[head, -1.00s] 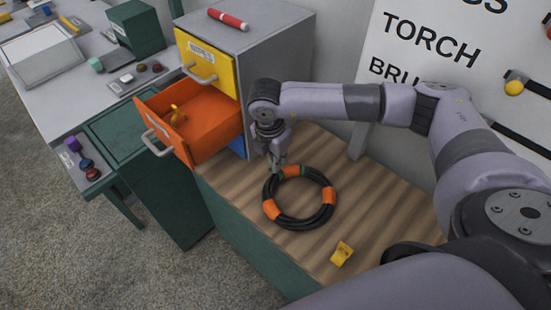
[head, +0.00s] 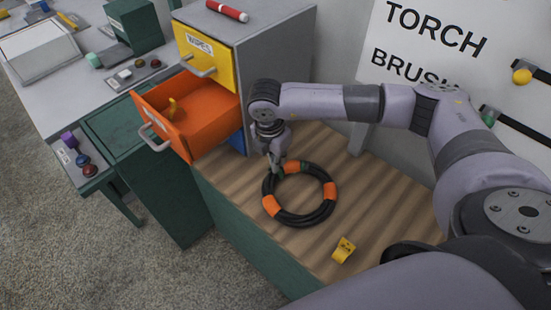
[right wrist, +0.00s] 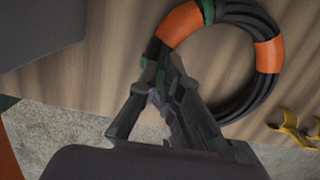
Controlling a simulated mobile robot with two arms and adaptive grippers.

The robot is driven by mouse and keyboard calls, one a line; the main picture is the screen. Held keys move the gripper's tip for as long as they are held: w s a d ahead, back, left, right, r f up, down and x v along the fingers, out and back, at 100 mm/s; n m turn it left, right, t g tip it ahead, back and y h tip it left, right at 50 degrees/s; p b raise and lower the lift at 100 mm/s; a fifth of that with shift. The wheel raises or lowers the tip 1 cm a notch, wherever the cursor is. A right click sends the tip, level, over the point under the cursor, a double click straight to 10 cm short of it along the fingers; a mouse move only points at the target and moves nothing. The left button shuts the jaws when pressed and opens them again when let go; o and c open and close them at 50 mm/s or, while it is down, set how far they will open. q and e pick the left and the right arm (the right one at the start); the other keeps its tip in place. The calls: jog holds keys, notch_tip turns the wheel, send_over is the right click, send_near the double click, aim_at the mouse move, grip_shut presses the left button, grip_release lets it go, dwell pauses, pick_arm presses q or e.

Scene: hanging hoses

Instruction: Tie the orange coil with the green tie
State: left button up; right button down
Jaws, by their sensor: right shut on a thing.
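The orange coil is a black ring of hose with orange bands (head: 329,190), lying flat on the wooden top; it also shows in the right wrist view (right wrist: 268,56). The green tie (right wrist: 208,11) shows as a narrow green band across the coil beside an orange band, with more green at my fingertips. My right gripper (head: 276,167) is at the coil's far left side, its fingers together on the green tie; its fingertips also show in the right wrist view (right wrist: 160,72). How far the tie wraps is hidden. My left gripper is out of view.
A yellow tie-like piece (head: 343,250) lies near the wooden top's front edge. An open orange drawer (head: 203,126) with a small yellow thing inside juts out at left, under a yellow drawer (head: 199,48). The wooden top right of the coil is clear.

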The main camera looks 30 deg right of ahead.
jog(key=shift+f+b, duration=0.55)
jog(key=shift+f, duration=0.1)
dwell(0.3)
jog(key=c, duration=1.7)
grip_release()
jog(key=shift+r, duration=0.15)
jog(key=r, duration=0.4)
jog(key=a+r, duration=0.1)
jog(key=r, duration=0.6)
jog(key=shift+s+a+r, duration=0.2)
jog(key=shift+s+r, duration=0.05)
jog(key=shift+r, duration=0.1)
